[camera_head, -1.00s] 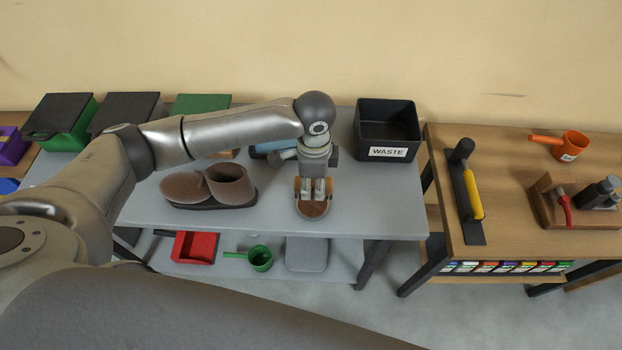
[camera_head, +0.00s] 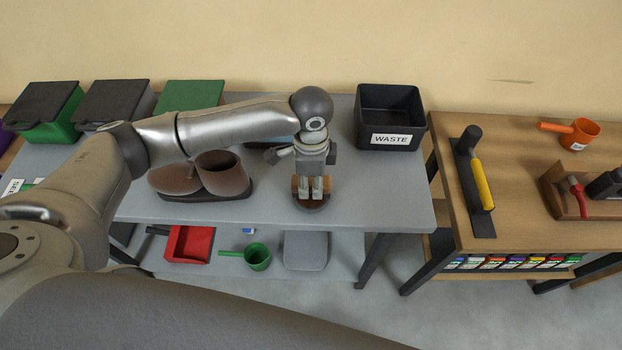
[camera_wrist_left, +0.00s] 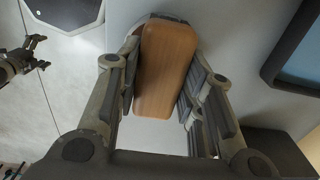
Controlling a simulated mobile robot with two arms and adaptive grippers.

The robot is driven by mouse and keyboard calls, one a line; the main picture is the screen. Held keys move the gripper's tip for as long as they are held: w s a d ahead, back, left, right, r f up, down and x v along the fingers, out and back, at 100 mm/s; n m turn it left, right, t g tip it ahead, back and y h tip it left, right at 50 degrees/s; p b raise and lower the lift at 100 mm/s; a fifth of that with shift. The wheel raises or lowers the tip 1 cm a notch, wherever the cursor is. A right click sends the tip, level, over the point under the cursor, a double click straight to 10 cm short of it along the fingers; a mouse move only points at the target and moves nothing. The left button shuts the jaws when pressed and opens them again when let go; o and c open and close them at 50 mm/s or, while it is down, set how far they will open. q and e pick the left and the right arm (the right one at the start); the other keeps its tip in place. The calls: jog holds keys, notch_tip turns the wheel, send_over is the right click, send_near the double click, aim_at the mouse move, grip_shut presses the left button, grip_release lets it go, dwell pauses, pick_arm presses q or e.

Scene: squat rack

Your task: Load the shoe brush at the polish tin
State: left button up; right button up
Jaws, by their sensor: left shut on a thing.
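My left gripper (camera_head: 313,187) is shut on the wooden shoe brush (camera_head: 297,187) above the grey bench. I cannot tell whether brush and tin touch. A dark gripper, apparently my right one (camera_wrist_left: 28,58), shows small at the left of the left wrist view, its fingers apart and empty.
A brown shoe (camera_head: 222,174) stands on the grey bench (camera_head: 385,205) left of the brush. A black waste bin (camera_head: 390,118) stands behind right. Lidded boxes (camera_head: 112,103) line the back left. A wooden table (camera_head: 520,225) with tools stands to the right.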

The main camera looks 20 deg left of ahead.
aim_at(311, 180)
pick_arm(q)
jog(key=shift+f, duration=0.15)
pick_arm(e)
jog(key=shift+s+d, duration=0.15)
jog(key=shift+d, duration=0.2)
pick_arm(q)
jog(key=shift+f, duration=0.3)
pick_arm(e)
jog(key=shift+f, duration=0.1)
jog(key=shift+a, duration=0.2)
dwell(0.9)
pick_arm(q)
jog(key=shift+s+f+p, duration=0.15)
jog(key=shift+p, duration=0.3)
pick_arm(e)
jog(key=shift+d+r, duration=0.2)
jog(key=shift+r, duration=0.3)
dwell(0.7)
jog(key=shift+r, duration=0.1)
pick_arm(q)
notch_tip(311, 180, up, 7)
jog(key=p, duration=0.8)
jog(key=shift+p, duration=0.3)
pick_arm(e)
notch_tip(311, 180, up, 8)
jog(key=shift+a+r, duration=0.15)
jog(key=shift+r, duration=0.05)
jog(key=shift+f, duration=0.1)
